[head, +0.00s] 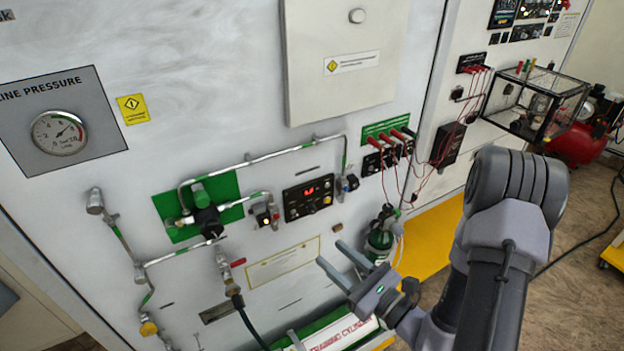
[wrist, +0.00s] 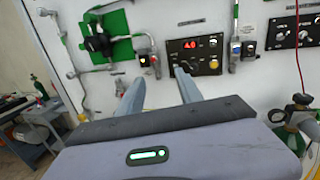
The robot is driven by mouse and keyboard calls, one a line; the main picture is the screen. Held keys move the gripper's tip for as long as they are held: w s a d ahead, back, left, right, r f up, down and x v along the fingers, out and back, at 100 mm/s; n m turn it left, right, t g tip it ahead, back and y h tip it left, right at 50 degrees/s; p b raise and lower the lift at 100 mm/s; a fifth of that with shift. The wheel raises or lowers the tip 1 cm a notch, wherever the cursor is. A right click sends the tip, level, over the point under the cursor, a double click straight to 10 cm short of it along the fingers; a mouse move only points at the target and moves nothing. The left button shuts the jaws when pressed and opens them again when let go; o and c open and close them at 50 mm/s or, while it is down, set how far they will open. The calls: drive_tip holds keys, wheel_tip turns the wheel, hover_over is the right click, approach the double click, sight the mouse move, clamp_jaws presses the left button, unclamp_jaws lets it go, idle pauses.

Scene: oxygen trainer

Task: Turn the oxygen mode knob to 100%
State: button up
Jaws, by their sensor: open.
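A black control panel (head: 309,197) with a lit red display is mounted on the white wall. It also shows in the wrist view (wrist: 196,55), with small knobs below the display and a yellowish round control at its lower right. The labels are too small to read, so I cannot tell which knob is the oxygen mode knob or where it points. My gripper (head: 330,252) is open and empty, below and slightly right of the panel in the head view. In the wrist view my gripper (wrist: 158,76) has its fingers apart, and the right fingertip overlaps the panel's lower left.
Pipes and a valve on a green plate (head: 228,186) lie left of the panel. A small switch box (head: 266,214) sits beside it. A green cylinder (head: 379,242) stands to its lower right. Red leads (head: 390,138) hang at the right.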

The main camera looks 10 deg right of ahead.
drive_tip(key=d+f+m+t+h, duration=0.1)
drive_tip(key=d+f+m+h, duration=0.2)
drive_tip(key=d+h, duration=0.15)
drive_tip(key=b, duration=1.1)
approach(314, 212)
drive_tip(key=shift+y, duration=0.25)
drive_tip(key=p+x, duration=0.3)
drive_tip(key=x, duration=0.4)
drive_tip(key=shift+w, duration=0.25)
drive_tip(key=shift+w+a, duration=0.15)
drive_tip(key=shift+w, duration=0.35)
drive_tip(key=shift+c, duration=0.4)
drive_tip(key=shift+s, duration=0.1)
clamp_jaws()
